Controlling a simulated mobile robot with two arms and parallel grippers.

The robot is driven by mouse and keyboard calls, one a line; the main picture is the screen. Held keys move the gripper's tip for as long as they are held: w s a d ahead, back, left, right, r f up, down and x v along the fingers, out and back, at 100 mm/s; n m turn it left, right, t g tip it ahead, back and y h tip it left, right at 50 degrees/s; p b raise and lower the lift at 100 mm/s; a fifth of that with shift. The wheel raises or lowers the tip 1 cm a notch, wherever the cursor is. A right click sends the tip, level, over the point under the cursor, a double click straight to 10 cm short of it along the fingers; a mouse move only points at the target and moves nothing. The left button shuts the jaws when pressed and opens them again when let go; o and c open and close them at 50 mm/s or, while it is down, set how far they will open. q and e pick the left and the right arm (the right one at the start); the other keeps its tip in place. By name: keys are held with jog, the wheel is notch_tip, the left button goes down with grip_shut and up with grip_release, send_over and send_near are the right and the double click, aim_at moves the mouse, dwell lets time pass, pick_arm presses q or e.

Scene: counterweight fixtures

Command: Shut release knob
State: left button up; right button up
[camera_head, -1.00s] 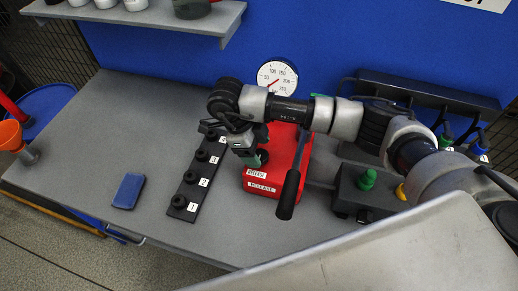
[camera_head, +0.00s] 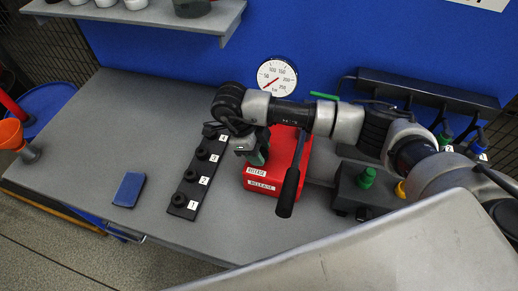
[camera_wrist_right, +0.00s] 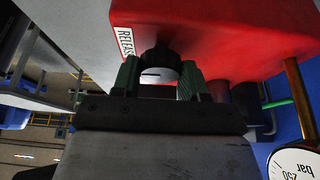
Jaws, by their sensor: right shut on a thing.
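The red pump unit (camera_head: 284,160) stands on the grey bench, with a label reading RELEASE (camera_head: 262,186) on its front edge and a black lever (camera_head: 288,192) at its right side. The release knob (camera_wrist_right: 160,62) is black with a pale face and a dark slot line, and sits beside the RELEASE label in the wrist view. My right gripper (camera_head: 258,158) is at the left side of the red unit; in the wrist view its green fingertips (camera_wrist_right: 160,78) are on either side of the knob, shut on it. The gripper hides the knob in the head view. My left gripper is not in view.
A black strip with several numbered knobs (camera_head: 184,200) lies left of the red unit. A dark box with a green knob (camera_head: 366,178) stands to the right. A round gauge (camera_head: 277,77) is behind. A blue pad (camera_head: 129,190) lies on the otherwise clear left bench.

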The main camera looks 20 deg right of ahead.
jog(key=shift+m, duration=0.3)
jog(key=m+g+y+b, duration=0.1)
jog(key=m, duration=0.2)
jog(key=shift+w+d+b, duration=0.1)
jog(key=shift+b, duration=0.25)
jog(key=m+y, duration=0.1)
jog(key=m, duration=0.2)
jog(key=shift+m+g+b, duration=0.3)
jog(key=shift+b, duration=0.1)
jog(key=m+y, duration=0.1)
jog(key=m, duration=0.2)
jog(key=shift+m+y, duration=0.3)
jog(key=shift+y, duration=0.1)
jog(key=shift+d+m+y, duration=0.1)
jog(key=shift+m+y, duration=0.6)
jog(key=shift+m, duration=1.2)
jog(key=o, duration=0.9)
